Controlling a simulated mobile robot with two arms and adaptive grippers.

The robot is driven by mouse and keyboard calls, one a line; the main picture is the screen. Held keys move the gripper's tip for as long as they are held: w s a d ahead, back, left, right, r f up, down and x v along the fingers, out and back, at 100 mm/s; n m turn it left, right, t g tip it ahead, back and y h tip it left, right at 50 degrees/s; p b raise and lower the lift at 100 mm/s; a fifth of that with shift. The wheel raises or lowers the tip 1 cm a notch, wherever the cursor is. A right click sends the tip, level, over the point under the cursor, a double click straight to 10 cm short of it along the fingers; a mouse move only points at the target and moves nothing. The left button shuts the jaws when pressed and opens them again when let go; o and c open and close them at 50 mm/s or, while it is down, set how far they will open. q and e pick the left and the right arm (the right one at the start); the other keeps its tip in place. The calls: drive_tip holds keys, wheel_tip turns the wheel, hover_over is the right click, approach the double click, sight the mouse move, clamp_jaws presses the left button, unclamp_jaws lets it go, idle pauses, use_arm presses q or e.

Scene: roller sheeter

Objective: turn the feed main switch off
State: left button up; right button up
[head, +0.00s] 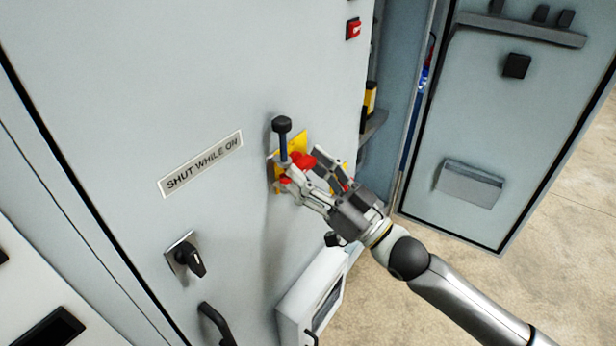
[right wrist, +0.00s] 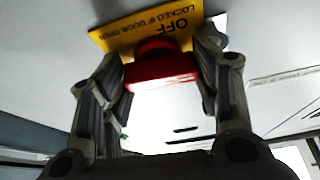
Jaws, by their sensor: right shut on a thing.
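The feed main switch has a red handle (head: 303,161) on a yellow plate (head: 299,140) on the grey cabinet front. In the right wrist view the red handle (right wrist: 162,70) sits between my fingers, and the yellow plate (right wrist: 140,27) behind it reads "OFF" and "LOCKED IF DOOR OPEN". My right gripper (head: 305,172) reaches in from the right and is shut on the red handle; it also shows in the right wrist view (right wrist: 168,85). My fingers hide part of the handle and plate in the head view. My left gripper is not in view.
A black-knobbed lever (head: 282,125) stands close beside the switch. A "SHUT WHILE ON" label (head: 201,164) and a black rotary handle (head: 188,259) are to the left. An open grey door (head: 500,110) stands at right, with bare floor (head: 560,220) beyond.

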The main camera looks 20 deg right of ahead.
drive_tip(key=shift+f+n+g+y, duration=0.1)
drive_tip(key=shift+n+g+y, duration=0.2)
drive_tip(key=shift+n, duration=0.5)
drive_tip(key=o, duration=1)
drive_tip(key=v, duration=1.2)
drive_tip(key=shift+w, duration=0.1)
